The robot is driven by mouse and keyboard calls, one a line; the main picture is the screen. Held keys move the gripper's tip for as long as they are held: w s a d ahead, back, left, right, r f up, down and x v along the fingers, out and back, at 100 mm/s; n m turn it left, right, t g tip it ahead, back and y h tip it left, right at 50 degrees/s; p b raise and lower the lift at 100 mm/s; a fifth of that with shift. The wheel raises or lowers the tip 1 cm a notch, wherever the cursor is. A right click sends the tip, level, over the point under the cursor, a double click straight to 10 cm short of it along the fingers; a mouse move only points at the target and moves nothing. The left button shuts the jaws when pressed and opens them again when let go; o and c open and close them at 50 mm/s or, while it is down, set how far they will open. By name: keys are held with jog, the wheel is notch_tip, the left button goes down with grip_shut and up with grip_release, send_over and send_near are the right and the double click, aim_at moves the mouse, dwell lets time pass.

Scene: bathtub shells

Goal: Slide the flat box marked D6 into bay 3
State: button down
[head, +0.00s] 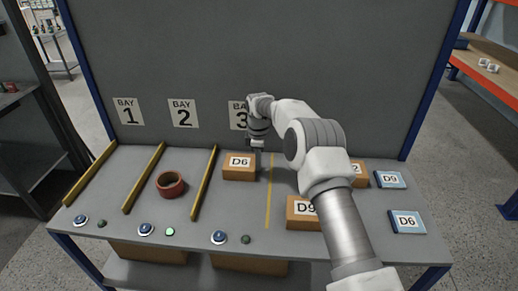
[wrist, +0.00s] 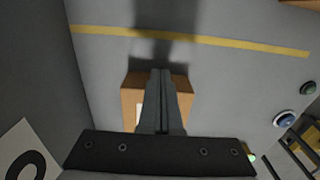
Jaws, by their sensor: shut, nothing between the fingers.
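A flat blue-edged box marked D6 (head: 406,222) lies at the right front of the table, outside the bays. A taller brown box, also marked D6 (head: 238,168), stands in bay 3, between the right-hand yellow rail (head: 204,182) and a yellow floor line (head: 269,205). The bay 3 sign (head: 237,116) is partly hidden by my arm. My gripper (head: 258,160) is shut and empty, at the right side of the brown D6 box. In the wrist view, my gripper (wrist: 160,74) overlaps the brown box (wrist: 131,94); I cannot tell whether they touch.
A flat box D9 (head: 390,179) lies behind the flat D6 box. A brown box D9 (head: 301,212) and another brown box (head: 360,174) are partly hidden by my arm. A red tape roll (head: 170,185) lies in bay 2. A green lamp (head: 170,231) is lit at bay 2's front.

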notch_tip(320, 180, up, 17)
jog(key=p, duration=0.2)
jog(key=s+d+r+m+t, duration=0.1)
jog(key=s+d+r+m, duration=0.15)
jog(key=r, duration=0.35)
jog(key=s+d+r+m+t, duration=0.1)
jog(key=s+d+r, duration=0.2)
jog(key=r, duration=0.3)
jog(key=s+d+r+m+t, duration=0.1)
jog(key=s+d+r+m, duration=0.5)
jog(key=s, duration=0.5)
jog(key=s+d+f+m+t, duration=0.1)
jog(key=s+d+f+m, duration=0.1)
jog(key=s, duration=0.6)
jog(key=s+d+f+m, duration=0.2)
jog(key=s+d+m, duration=0.1)
jog(key=s, duration=0.5)
jog(key=s+d+f+m+t, duration=0.1)
jog(key=s+d+f+m, duration=0.1)
jog(key=s, duration=0.6)
jog(key=shift+s+d+f+m+t, duration=0.2)
jog(key=shift+s+d+m+t, duration=0.1)
jog(key=shift+d+m, duration=0.6)
